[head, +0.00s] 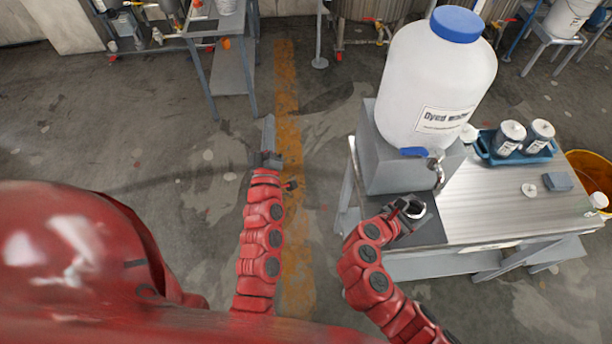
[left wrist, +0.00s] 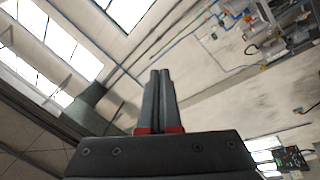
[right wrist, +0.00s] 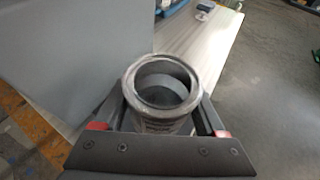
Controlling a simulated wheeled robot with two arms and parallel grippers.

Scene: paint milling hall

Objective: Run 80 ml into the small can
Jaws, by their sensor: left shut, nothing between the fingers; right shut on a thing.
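A big white container (head: 430,85) with a blue cap and a "Dyed water" label stands on a grey block (head: 392,160). At its front base is a metal tap (head: 438,172) with a blue lever (head: 413,151). My right gripper (head: 408,212) is shut on the small can (head: 415,209), below and left of the tap spout. In the right wrist view the can (right wrist: 162,88) is open at the top, upright between the fingers, and its dark inside shows no clear liquid. My left gripper (head: 268,140) is shut and empty, left of the bench; its closed fingers show in the left wrist view (left wrist: 160,95).
The metal bench (head: 480,215) carries a blue tray (head: 520,157) with jars at the back right, a small white disc (head: 528,191) and a blue-grey block (head: 558,181). A yellow bucket (head: 592,168) stands right of it. Open floor lies left.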

